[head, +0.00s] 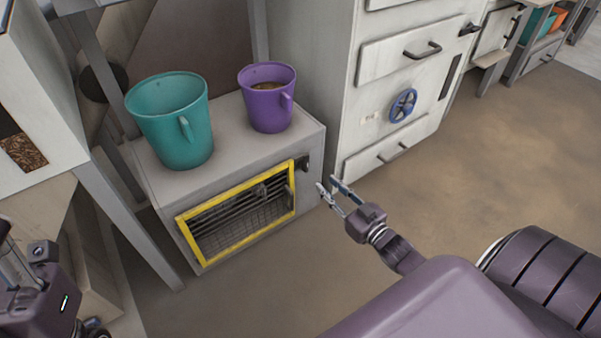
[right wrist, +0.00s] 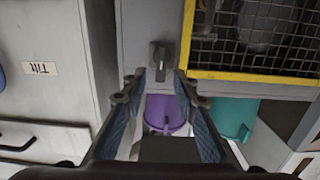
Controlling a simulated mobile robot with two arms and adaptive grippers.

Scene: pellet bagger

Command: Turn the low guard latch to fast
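The low guard (head: 238,212) is a yellow-framed mesh panel on the front of a grey box (head: 165,204). The dark latch (head: 303,162) sits beside the frame's upper right corner. In the right wrist view, which is upside down, the latch (right wrist: 159,58) shows its narrow handle pointing down the picture, beside the guard's yellow frame (right wrist: 187,50). My right gripper (head: 332,190) is open and empty, just right of the box. Its fingertips (right wrist: 158,85) point at the latch and appear apart from it. My left gripper (head: 14,262) is partly visible at the lower left edge.
A teal bucket (head: 168,125) and a purple bucket (head: 268,102) stand on the box. A grey cabinet with drawers and a blue handwheel (head: 403,105) stands close on the right. A metal frame leg (head: 130,225) rises at the left. Floor (head: 480,150) is clear at right.

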